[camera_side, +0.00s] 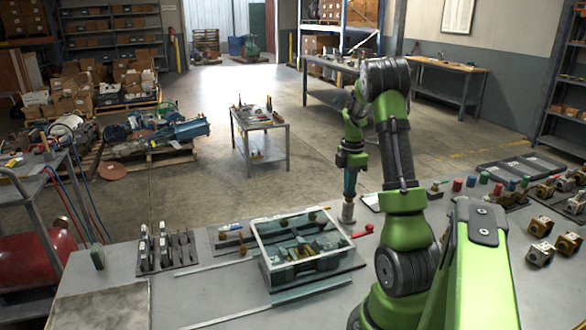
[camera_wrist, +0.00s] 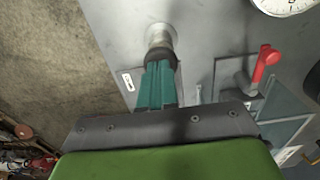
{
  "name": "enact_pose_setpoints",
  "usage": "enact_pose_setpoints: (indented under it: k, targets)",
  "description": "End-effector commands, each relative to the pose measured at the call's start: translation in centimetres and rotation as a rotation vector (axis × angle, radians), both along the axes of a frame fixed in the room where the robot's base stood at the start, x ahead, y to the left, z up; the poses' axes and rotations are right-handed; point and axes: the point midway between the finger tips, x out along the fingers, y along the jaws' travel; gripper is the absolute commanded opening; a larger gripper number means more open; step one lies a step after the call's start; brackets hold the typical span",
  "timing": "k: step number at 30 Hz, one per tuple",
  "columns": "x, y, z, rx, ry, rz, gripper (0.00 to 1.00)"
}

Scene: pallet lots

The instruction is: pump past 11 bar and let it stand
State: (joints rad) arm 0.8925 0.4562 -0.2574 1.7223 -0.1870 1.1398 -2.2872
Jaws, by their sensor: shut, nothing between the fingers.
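My gripper (camera_side: 349,192) points straight down at the bench's far edge, its teal fingers together and empty. In the wrist view, the shut fingers (camera_wrist: 160,68) end at a dark collar on a pale metal cylinder (camera_wrist: 160,36). This upright cylinder, seemingly the pump, also shows in the side view (camera_side: 347,213), directly under the fingertips. I cannot tell whether they touch it. A red lever (camera_wrist: 266,62) stands to the right of it; it also shows in the side view (camera_side: 363,231). A white dial gauge (camera_wrist: 287,3) is cut off by the top edge, its reading not legible.
A clear-lidded case (camera_side: 303,268) with green parts stands left of the lever. A dark rack (camera_side: 167,252) is farther left. Brass fittings (camera_side: 541,254) and coloured caps sit at the right.

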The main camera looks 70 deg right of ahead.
Motion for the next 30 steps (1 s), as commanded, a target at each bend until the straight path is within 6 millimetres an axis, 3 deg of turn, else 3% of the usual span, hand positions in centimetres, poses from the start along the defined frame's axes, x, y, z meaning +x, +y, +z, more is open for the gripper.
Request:
enact_pose_setpoints:
  k: [4, 8, 21, 30]
  targets:
    - [-0.1, 0.1, -0.4, 0.007, 0.007, 0.003, 0.0]
    - [0.0, 0.1, 0.9, 0.004, 0.004, 0.002, 0.0]
    - [0.2, 0.0, 10.9, -0.004, -0.002, 0.0, 0.0]
    - [0.1, 0.1, 13.9, 0.0, 0.0, 0.0, 0.0]
